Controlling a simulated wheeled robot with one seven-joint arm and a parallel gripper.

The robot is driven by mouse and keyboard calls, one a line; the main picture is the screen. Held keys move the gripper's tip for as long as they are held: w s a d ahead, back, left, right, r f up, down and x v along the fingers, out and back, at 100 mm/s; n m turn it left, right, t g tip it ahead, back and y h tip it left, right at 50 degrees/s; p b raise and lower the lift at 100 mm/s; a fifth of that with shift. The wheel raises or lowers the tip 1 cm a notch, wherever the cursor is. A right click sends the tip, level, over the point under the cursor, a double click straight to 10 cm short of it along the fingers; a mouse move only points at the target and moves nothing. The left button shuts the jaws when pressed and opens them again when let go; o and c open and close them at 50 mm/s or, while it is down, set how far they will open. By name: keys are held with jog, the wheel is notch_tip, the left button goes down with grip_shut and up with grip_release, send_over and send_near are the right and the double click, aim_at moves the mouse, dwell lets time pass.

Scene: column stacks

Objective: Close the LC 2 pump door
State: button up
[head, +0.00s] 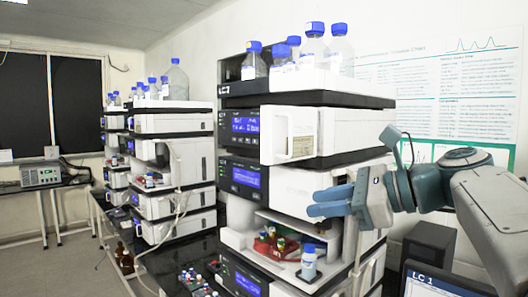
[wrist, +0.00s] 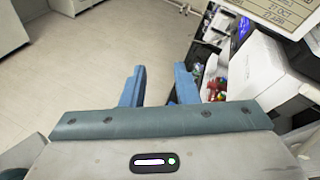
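The near stack has a label that seems to read LC 2 (head: 224,89). Its upper module has a white door (head: 280,136) that stands out from the front, swung open, with a pale label on its inner face. In the wrist view a labelled panel, apparently this door (wrist: 278,12), shows at the top right. My gripper (head: 311,204) is below and to the right of the door, in front of the lower modules, fingers pointing left. Its two blue fingers are apart with nothing between them, as the wrist view also shows (wrist: 160,72). It does not touch the door.
Blue-capped bottles (head: 314,48) stand on top of the stack. Below is an open bay with small vials (head: 272,243) and a bottle (head: 308,262). A second stack (head: 172,150) stands farther left. A monitor (head: 430,286) is at bottom right. Open floor (wrist: 85,50) lies left.

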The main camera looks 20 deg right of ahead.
jog(key=s+d+r+m+t, duration=0.3)
jog(key=s+d+r+m, duration=0.15)
jog(key=r, duration=0.65)
jog(key=w+a+y+p, duration=0.1)
jog(key=w+a, duration=0.5)
jog(key=w, duration=0.4)
jog(key=shift+w+a, duration=0.3)
jog(key=shift+w, duration=0.1)
jog(key=shift+r, duration=0.1)
grip_shut()
